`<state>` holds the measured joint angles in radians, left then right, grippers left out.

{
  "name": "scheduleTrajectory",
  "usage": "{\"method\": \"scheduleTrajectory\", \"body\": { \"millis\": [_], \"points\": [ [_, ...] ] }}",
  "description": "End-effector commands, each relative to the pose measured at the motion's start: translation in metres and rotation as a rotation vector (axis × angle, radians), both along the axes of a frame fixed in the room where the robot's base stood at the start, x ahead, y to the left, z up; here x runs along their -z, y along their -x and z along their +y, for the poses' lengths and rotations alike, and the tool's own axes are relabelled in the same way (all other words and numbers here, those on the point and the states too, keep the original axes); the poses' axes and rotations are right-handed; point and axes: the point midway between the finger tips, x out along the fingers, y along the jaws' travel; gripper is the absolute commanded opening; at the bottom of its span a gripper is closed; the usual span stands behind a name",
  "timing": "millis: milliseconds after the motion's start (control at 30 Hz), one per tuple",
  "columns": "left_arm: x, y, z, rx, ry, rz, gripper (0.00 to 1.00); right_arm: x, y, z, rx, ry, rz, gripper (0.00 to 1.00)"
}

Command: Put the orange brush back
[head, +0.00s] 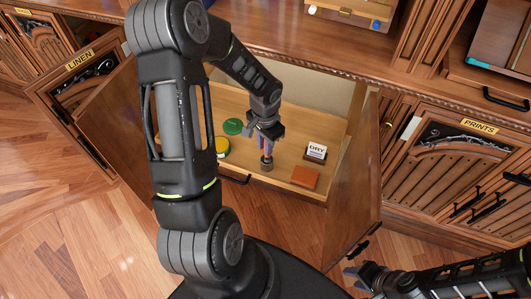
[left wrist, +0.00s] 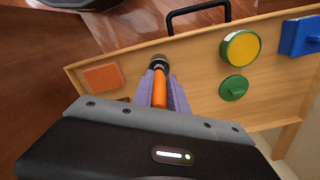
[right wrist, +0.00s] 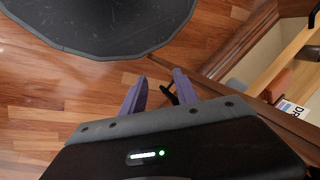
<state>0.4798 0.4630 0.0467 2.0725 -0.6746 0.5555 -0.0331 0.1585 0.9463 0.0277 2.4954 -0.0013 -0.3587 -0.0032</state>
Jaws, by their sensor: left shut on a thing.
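The orange brush (left wrist: 160,92) has an orange handle and a dark round end. My left gripper (head: 263,146) is shut on its handle, and the purple fingers (left wrist: 161,95) sit on both sides of it in the left wrist view. In the head view the brush's dark end (head: 266,164) points down over the front part of a pulled-out wooden tray (head: 290,125). I cannot tell whether it touches the tray. My right gripper (head: 357,275) is low at the right, outside the cabinet; its fingers (right wrist: 158,92) are apart and empty in the right wrist view.
The tray carries a green knobbed disc (head: 233,126), a yellow-green round tin (head: 222,147), an orange-brown block (head: 305,177) and a DRY card (head: 316,151). A blue piece (left wrist: 300,36) shows in the left wrist view. Open cabinet doors flank the tray, the right one (head: 352,190) near my right gripper.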

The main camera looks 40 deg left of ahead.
Motion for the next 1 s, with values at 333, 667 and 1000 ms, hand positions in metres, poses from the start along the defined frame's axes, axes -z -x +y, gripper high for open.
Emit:
{"method": "scheduleTrajectory", "body": {
  "millis": [333,667,1000],
  "points": [
    [0.005,0.0,0.0,0.0,0.0,0.001,0.0,0.001,0.0,0.0,0.0,0.0,0.0,0.36],
    [0.039,0.0,0.0,0.001,0.0,-0.001,0.0,0.005,0.0,0.0,0.0,0.0,0.0,0.36],
    [0.039,0.0,0.0,0.0,0.0,0.0,0.32,0.005,0.0,0.0,0.0,0.0,0.0,0.36]
  ]
}}
